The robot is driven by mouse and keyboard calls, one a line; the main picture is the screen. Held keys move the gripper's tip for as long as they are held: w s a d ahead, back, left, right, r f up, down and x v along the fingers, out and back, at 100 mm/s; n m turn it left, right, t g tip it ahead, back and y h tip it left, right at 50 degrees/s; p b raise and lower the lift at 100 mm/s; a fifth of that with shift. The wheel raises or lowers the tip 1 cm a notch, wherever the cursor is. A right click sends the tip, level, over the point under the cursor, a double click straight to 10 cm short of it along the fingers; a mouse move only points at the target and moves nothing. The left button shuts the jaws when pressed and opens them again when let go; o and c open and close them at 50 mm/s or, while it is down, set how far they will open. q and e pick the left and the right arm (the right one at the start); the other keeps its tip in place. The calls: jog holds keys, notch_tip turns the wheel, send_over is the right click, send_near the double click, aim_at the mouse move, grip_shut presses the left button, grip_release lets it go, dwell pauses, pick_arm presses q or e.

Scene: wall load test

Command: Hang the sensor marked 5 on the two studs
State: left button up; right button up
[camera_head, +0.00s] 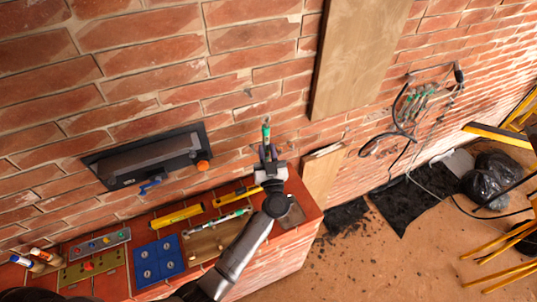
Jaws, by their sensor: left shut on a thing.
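My left gripper (268,158) is at the right end of the brick ledge, in front of the wall. It is shut on a slender thing with a green part (266,132) that points up the picture. I cannot read any number on it, and its lower part is hidden by the fingers. A similar slender green and white piece (232,217) lies on a wooden board on the ledge. A small dark spot (248,92) shows on the bricks above; I cannot tell whether it is a stud. My right gripper is not in view.
A dark wall-mounted device (150,158) with an orange knob is left of the gripper. Yellow bars (180,215), a blue tray (158,261) and a grey strip (95,245) crowd the ledge (115,284). A wooden board (355,55) covers the wall above right.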

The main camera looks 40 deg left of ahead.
pick_arm(q)
jog(key=w+a+b, duration=0.2)
jog(key=w+a, duration=0.2)
jog(key=a, duration=0.3)
jog(key=shift+a, duration=0.4)
dwell(0.3)
jog(key=shift+w, duration=0.15)
jog(key=shift+a+p, duration=0.1)
jog(key=shift+p, duration=0.2)
dwell(0.6)
dwell(0.5)
jog(key=shift+w+a, duration=0.2)
jog(key=shift+a, duration=0.2)
dwell(0.5)
jog(key=shift+w+a+p, duration=0.15)
jog(key=shift+a+p, duration=0.1)
jog(key=shift+p, duration=0.1)
jog(key=shift+w+a, duration=0.1)
jog(key=shift+a, duration=0.05)
dwell(0.4)
